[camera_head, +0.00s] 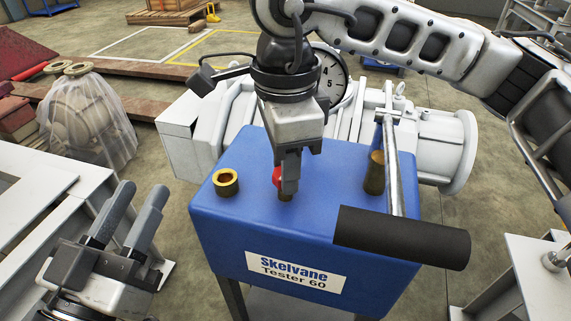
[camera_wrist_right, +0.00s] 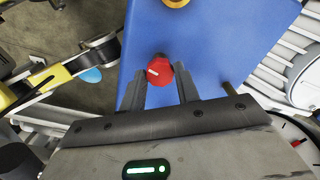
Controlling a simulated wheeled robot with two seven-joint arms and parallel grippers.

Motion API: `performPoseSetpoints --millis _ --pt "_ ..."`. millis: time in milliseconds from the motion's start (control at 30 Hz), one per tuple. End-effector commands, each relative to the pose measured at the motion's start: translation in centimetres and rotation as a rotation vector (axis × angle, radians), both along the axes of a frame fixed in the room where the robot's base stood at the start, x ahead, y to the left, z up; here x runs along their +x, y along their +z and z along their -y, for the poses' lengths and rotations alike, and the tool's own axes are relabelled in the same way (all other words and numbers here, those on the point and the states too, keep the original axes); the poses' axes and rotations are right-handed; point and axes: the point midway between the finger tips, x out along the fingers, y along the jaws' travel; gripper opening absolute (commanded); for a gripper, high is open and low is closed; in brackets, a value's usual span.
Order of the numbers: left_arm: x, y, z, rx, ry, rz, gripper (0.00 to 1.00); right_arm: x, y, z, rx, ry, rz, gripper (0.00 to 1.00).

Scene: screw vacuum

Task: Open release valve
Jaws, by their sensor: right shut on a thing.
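The red release valve knob (camera_head: 277,177) stands on the top of the blue tester box (camera_head: 330,222), near the middle. My right gripper (camera_head: 287,184) reaches down from above and is shut on the knob, hiding much of it in the head view. In the right wrist view the red knob (camera_wrist_right: 159,71) with a white mark sits between the two fingertips of my right gripper (camera_wrist_right: 160,80). My left gripper (camera_head: 130,212) is open and empty at the lower left, apart from the box.
A brass ring fitting (camera_head: 226,182) is on the box's left side. A pump lever with a black handle (camera_head: 402,237) rises at the right of the box. Large white machinery (camera_head: 430,140) stands behind. A grey frame (camera_head: 40,185) is at the left.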

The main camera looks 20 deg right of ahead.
Motion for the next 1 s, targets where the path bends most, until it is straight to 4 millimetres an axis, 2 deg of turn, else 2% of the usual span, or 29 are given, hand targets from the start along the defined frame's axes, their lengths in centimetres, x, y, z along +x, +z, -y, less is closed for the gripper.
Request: performPoseSetpoints --millis 300,833,867,900,933,1000 --pt "0.1 0.8 0.0 0.017 0.009 0.072 0.36 0.0 0.0 0.0 0.002 0.120 0.002 0.09" --pt "0.0 1.0 0.0 0.019 0.008 0.089 0.36 0.0 0.1 0.0 0.003 0.143 0.002 0.09" --pt "0.0 1.0 0.0 0.020 0.008 0.088 0.36 0.0 0.1 0.0 0.003 0.143 0.002 0.34" --pt "0.0 1.0 0.0 0.020 0.008 0.088 0.36 0.0 0.1 0.0 0.003 0.143 0.002 0.45" --pt "0.0 1.0 0.0 0.020 0.008 0.088 0.36 0.0 0.1 0.0 0.003 0.143 0.002 0.53" --pt "0.0 1.0 0.0 0.020 0.008 0.088 0.36 0.0 0.1 0.0 0.002 0.143 0.002 0.53"
